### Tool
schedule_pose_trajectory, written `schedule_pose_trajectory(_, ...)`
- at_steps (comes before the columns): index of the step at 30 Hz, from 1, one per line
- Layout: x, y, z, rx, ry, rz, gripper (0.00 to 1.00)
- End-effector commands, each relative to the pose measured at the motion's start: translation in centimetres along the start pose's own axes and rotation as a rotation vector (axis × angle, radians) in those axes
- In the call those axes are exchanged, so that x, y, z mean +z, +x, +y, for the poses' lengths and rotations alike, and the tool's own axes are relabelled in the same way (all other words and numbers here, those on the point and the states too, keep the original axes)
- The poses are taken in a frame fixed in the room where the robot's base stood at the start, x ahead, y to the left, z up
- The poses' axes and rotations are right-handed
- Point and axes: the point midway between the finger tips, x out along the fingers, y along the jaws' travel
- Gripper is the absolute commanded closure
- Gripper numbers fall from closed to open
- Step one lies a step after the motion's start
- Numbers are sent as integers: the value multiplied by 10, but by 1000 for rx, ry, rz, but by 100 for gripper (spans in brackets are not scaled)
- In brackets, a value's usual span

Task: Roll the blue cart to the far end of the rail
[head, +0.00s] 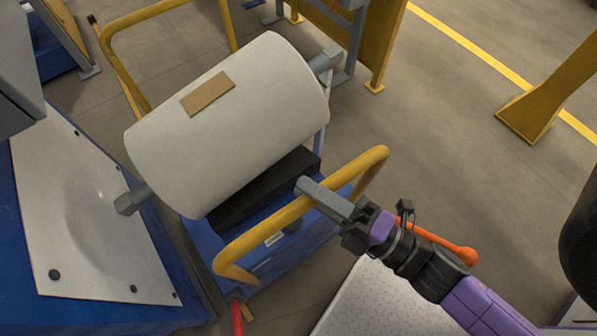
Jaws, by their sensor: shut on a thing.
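The blue cart (291,249) stands in the middle of the head view, with yellow tube handles at its near and far ends. A large white film roll (235,130) with a tan label lies on its black cradle (262,190), its grey shaft ends sticking out at both sides. My gripper (312,192) comes in from the lower right and is shut on the near yellow handle (277,222). The fingers cover a short part of the handle's upper bar. The cart's wheels and the rail cannot be made out.
A blue machine with a white panel (95,210) stands close on the cart's left. A yellow post (548,90) stands at the right near a yellow floor line (470,47). A yellow frame (375,45) stands behind the cart. Grey floor (440,140) is open to the right.

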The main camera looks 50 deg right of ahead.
Motion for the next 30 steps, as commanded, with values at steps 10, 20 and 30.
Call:
schedule_pose_trajectory(10,-6,-4,11,24,1,10,100)
schedule_pose_trajectory(20,-6,-4,10,21,1,8,53)
schedule_pose_trajectory(30,-4,-13,6,12,-1,5,53)
